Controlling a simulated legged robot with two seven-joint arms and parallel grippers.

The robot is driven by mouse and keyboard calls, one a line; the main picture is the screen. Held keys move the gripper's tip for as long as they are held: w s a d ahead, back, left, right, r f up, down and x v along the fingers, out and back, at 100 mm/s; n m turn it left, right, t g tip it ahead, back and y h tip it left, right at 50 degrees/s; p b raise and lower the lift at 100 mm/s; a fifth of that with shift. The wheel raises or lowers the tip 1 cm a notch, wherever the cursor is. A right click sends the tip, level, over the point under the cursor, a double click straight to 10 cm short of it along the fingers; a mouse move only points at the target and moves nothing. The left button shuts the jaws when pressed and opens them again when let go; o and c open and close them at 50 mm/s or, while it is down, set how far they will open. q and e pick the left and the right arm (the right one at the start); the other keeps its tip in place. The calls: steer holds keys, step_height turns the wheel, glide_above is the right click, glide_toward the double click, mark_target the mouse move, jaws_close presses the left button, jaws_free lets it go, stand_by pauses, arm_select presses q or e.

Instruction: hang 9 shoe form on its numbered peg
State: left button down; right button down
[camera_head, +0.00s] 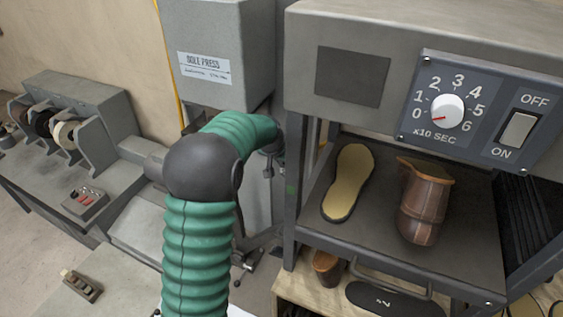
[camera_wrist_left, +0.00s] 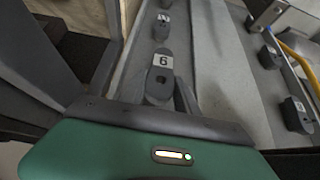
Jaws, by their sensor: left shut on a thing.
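In the left wrist view my left gripper (camera_wrist_left: 158,97) is shut on a dark shoe form (camera_wrist_left: 157,86), which shows between its fingers. A white tag above the hole in this dark piece reads as 6 or 9. Most of what lies below the fingers is hidden by the gripper body. A smaller dark block with a white tag (camera_wrist_left: 161,27) stands farther along the grey strip. In the head view my green left arm reaches in beside the sole press, and its gripper is mostly hidden there. My right gripper is not in view.
More tagged dark blocks (camera_wrist_left: 296,115) stand at the right of the wrist view, near a yellow pipe (camera_wrist_left: 300,62). In the head view, the sole press (camera_head: 205,50) and an oven-like box (camera_head: 350,75) flank the arm. A brown boot form (camera_head: 422,205) and a sole (camera_head: 348,182) lie on its shelf.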

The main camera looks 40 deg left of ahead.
arm_select(q)
steer(key=shift+w+d, duration=0.3)
steer(key=shift+d, duration=0.1)
steer(key=shift+w+d, duration=0.2)
steer(key=shift+w, duration=0.05)
steer(key=shift+s+a, duration=0.2)
steer(key=shift+a, duration=0.15)
steer(key=shift+s+a, duration=0.15)
steer(key=shift+a, duration=0.4)
steer(key=shift+d+r, duration=0.25)
steer(key=shift+d, duration=0.2)
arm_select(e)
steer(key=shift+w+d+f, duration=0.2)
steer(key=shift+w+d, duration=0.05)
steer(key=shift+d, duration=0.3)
arm_select(q)
steer(key=shift+w, duration=0.2)
steer(key=shift+w+a, duration=0.3)
steer(key=shift+w, duration=0.3)
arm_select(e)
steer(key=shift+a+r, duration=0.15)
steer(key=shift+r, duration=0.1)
arm_select(q)
steer(key=shift+w+p, duration=0.2)
steer(key=shift+p, duration=0.15)
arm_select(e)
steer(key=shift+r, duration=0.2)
